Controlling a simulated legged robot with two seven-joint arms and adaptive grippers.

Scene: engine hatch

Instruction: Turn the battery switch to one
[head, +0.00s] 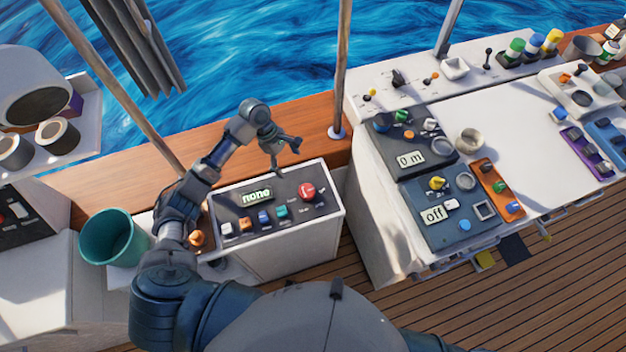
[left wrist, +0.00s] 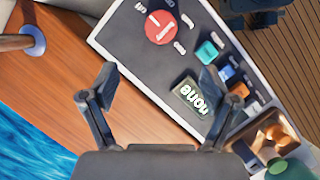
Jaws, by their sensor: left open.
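The battery switch is a round red knob (head: 307,191) on the dark top panel of a white console, at the panel's right end. It also shows in the left wrist view (left wrist: 160,27), near the top, with small labels around it and a white mark on the side towards the upper-left label. A small display (head: 256,195) on the same panel reads "none". My left gripper (head: 287,158) is open and empty, above the panel's far edge and apart from the knob. In the left wrist view its fingers (left wrist: 157,80) are spread, with the knob beyond them.
A row of small coloured switches (head: 263,218) lines the panel's near side. A teal bucket (head: 112,237) stands to the left. A wooden rail (head: 110,180) runs behind the console. A larger white console (head: 500,130) with more controls stands to the right.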

